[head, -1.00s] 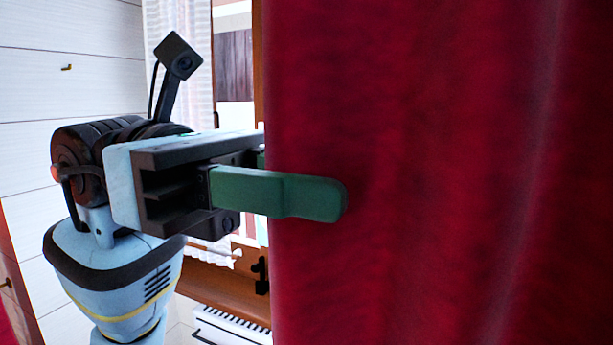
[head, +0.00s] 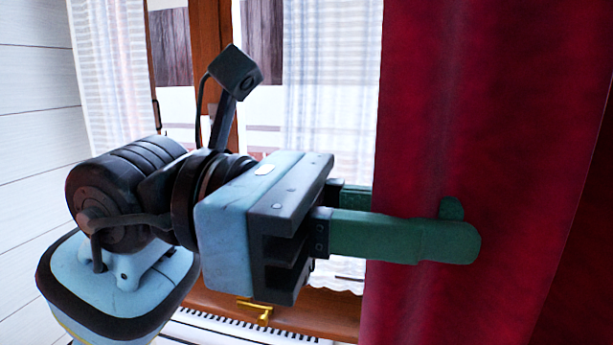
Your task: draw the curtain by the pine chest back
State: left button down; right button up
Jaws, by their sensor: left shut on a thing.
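The red curtain (head: 440,110) hangs in the right half of the head view, its left edge over the window (head: 330,90). My left gripper (head: 462,228) comes in from the left and is shut on the curtain near that edge. One green finger lies in front of the cloth, and the tip of the other shows just behind it. The pine chest is not in view. My right gripper is not in view.
Sheer white curtains (head: 108,80) hang at the window, beside its wooden frame (head: 212,60). A brass window handle (head: 258,310) shows below my gripper, above a white slatted grille (head: 235,328). A white plank wall (head: 35,120) is at the left.

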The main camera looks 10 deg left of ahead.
pick_arm(q)
jog(key=d+p, duration=0.1)
jog(key=d, duration=0.3)
jog(key=shift+d+r, duration=0.1)
jog(key=c, duration=1.2)
grip_release()
jog(key=shift+c, duration=0.2)
jog(key=b, duration=0.2)
send_near(485, 229)
jog(key=d, duration=0.2)
jog(key=shift+w+d, duration=0.15)
jog(key=shift+d, duration=0.1)
